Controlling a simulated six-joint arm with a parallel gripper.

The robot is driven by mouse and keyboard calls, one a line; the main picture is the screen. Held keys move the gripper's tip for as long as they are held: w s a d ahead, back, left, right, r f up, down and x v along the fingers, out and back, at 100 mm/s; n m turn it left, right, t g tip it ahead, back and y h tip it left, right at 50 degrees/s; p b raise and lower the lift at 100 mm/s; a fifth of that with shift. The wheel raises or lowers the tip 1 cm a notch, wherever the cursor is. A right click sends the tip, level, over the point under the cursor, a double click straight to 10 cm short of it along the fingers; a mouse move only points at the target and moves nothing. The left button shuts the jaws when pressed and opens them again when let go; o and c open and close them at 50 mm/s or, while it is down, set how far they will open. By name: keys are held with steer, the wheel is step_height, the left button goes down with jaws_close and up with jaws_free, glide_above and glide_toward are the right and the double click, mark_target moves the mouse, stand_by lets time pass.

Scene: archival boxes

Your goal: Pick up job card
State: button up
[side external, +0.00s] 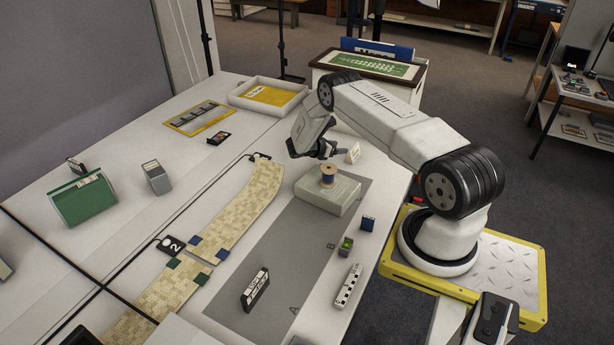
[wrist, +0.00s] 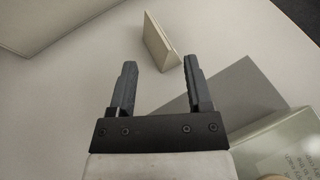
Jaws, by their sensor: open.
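A small folded cream card (side external: 353,153), likely the job card, stands upright like a tent on the white table near its far right edge, with faint print on its face. In the wrist view the card (wrist: 157,42) stands just ahead of the fingertips, seen partly along its folded edge. My gripper (side external: 327,152) is just left of the card in the side view. In the wrist view my gripper (wrist: 161,66) is open and empty, its two dark fingers apart, with the card's near end ahead of the gap. I cannot tell whether they touch.
A pale grey-green box (side external: 340,202) with a blue thread spool (side external: 328,174) on it stands on the grey mat (side external: 285,235) close by; the box (wrist: 280,145) is at the wrist view's lower right. A tray (side external: 297,103) with a yellow sheet lies behind.

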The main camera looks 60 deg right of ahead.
mark_target(353, 153)
steer(key=shift+x, duration=1.05)
steer(key=shift+d+f, duration=0.1)
steer(key=shift+x, duration=2.45)
jaws_close()
